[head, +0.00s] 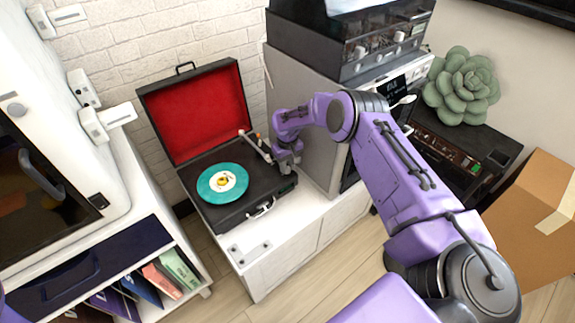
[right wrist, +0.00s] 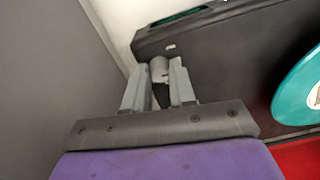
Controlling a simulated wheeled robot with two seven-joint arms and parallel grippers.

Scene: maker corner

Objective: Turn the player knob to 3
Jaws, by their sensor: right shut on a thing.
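The record player (head: 230,200) is a black case with its red-lined lid open, on a white cabinet. A teal record (head: 222,183) lies on it, and the record also shows at the right edge of the right wrist view (right wrist: 300,90). My right gripper (head: 288,165) is at the player's right side. In the right wrist view its two grey fingers (right wrist: 160,88) are closed around a small grey knob (right wrist: 159,68) on the player's dark top. The knob's marks and setting cannot be read. In the head view the gripper hides the knob. My left gripper is not in view.
A grey cabinet (head: 308,130) stands close on the right of the player, beside my right gripper. The tonearm (head: 256,148) is just left of the gripper. A cardboard box (head: 530,220) and a green succulent (head: 462,88) are at the right. The white top in front of the player is mostly clear.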

